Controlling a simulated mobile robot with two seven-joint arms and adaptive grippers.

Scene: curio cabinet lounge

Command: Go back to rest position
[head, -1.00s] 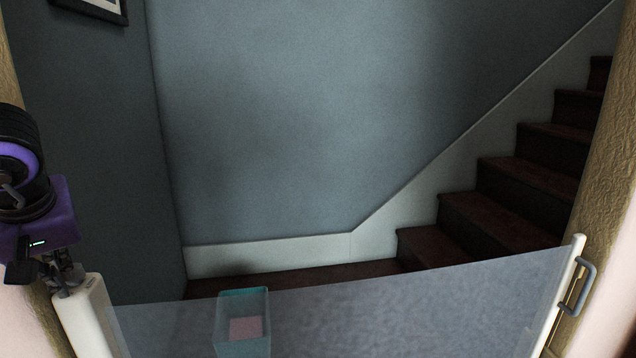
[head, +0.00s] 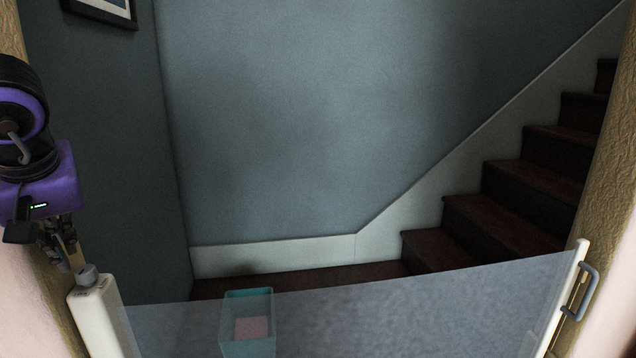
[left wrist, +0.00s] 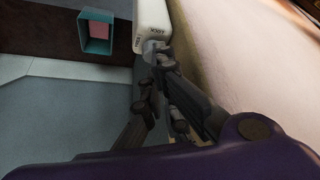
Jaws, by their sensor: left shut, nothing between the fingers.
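My left gripper (head: 68,260) is at the left edge of the head view, below a purple wrist body. Its dark fingers are shut with nothing between them, and they sit just above and left of the small grey knob (head: 88,275) on top of the white gate housing (head: 101,315). In the left wrist view the fingers (left wrist: 154,65) point at the housing's top (left wrist: 153,18), which bears lock lettering. Whether the fingertips touch the knob is hard to tell. My right gripper is not in view.
A translucent mesh gate (head: 400,305) spans the opening to a white post with a grey handle (head: 580,292). Textured door frames (head: 612,190) bound both sides.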

